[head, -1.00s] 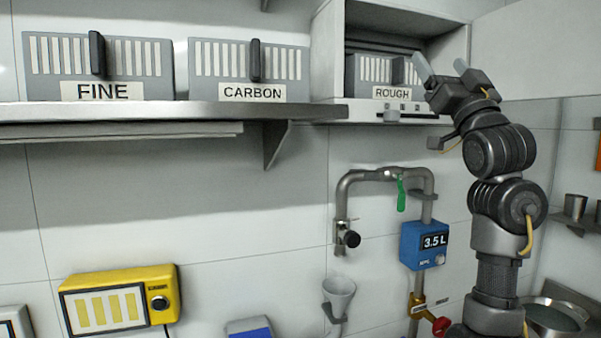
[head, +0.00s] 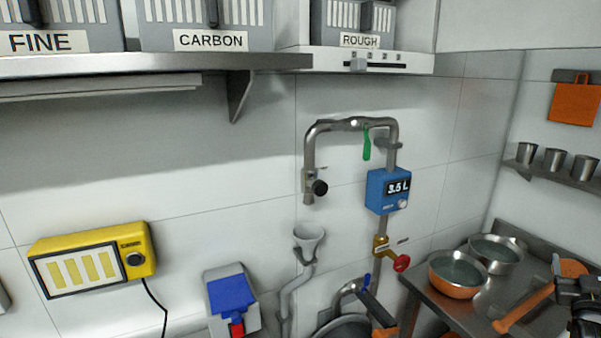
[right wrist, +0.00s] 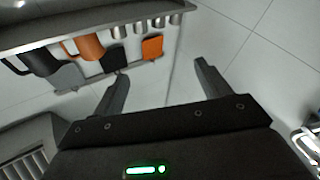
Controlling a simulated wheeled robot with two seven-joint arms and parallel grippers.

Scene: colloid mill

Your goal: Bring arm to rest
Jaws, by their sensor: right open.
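My right gripper shows in the right wrist view (right wrist: 160,75). Its two dark fingers are spread apart with nothing between them. Beyond them are a plain wall and a shelf, with no object close to the fingertips. In the head view only a dark piece at the lower right edge, which looks like part of my right arm, is in the picture; the fingers cannot be made out there. My left gripper is in neither view.
The ROUGH box (head: 352,22) sits in its wall housing beside the CARBON box (head: 205,25) and FINE box (head: 60,28). A pipe with a blue 3.5 L meter (head: 388,190) runs down the wall. Pans (head: 457,275) stand on a counter at right.

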